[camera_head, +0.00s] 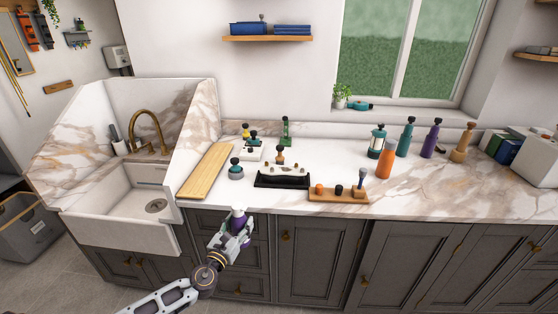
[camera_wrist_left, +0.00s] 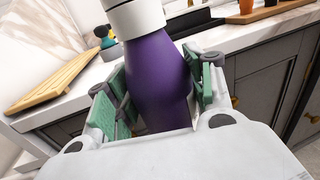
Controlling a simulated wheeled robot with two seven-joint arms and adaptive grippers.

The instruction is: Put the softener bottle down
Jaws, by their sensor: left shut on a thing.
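The softener bottle looks to be the purple bottle with a white cap (camera_wrist_left: 158,80) held in my left gripper. In the left wrist view my left gripper (camera_wrist_left: 160,92) has its green-padded fingers on both sides of the purple body. In the head view my left gripper (camera_head: 236,232) is in front of the counter's front edge, before the dark drawers. The bottle's white cap (camera_head: 238,212) shows there at about the edge's height; most of its body is hidden by the fingers. My right gripper is not in view.
On the marble counter (camera_head: 440,197) lie a wooden board (camera_head: 207,171), a black tray (camera_head: 282,181) and a wooden holder (camera_head: 338,195). An orange bottle (camera_head: 385,160) and several others stand at the back right. A sink (camera_head: 150,205) is at left. Bare counter lies front right.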

